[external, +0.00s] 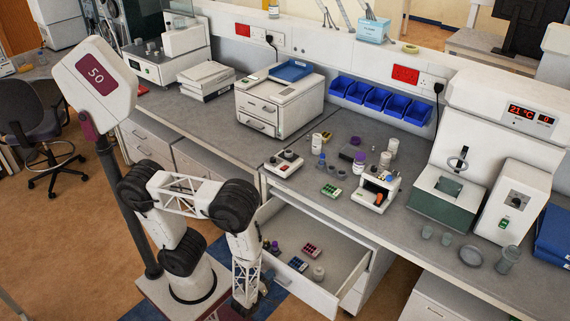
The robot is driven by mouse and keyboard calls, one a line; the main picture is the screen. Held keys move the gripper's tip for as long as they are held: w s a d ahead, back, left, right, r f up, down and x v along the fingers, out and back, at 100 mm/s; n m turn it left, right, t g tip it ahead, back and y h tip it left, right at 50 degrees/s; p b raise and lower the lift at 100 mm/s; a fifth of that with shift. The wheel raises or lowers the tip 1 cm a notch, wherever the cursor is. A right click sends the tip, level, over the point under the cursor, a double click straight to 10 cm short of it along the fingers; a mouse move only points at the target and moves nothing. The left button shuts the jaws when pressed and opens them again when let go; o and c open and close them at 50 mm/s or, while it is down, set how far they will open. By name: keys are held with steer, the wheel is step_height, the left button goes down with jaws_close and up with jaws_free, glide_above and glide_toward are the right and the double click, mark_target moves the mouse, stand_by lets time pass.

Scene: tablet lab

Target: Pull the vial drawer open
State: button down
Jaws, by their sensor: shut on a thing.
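The vial drawer (338,258) stands open below the bench top in the external view. It holds small racks of coloured vials (298,264), a white round container (318,273) and a dark jar with a purple cap (275,247). My gripper (262,288) is low at the drawer's front left, pointing down. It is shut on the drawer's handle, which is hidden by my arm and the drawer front. The fingertips cannot be seen clearly.
Bottles, a green vial rack (331,190) and small devices stand on the bench above the drawer. A grey post with a sign (97,77) rises left of my arm. Open floor lies in front of the drawer.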

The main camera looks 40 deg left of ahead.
steer(key=c, duration=1.2)
jaws_free()
steer(key=shift+c, duration=0.2)
steer(key=shift+s, duration=0.15)
steer(key=s+f, duration=0.1)
steer(key=s, duration=0.6)
steer(key=shift+f, duration=0.2)
steer(key=shift+s, duration=0.15)
stand_by(0.3)
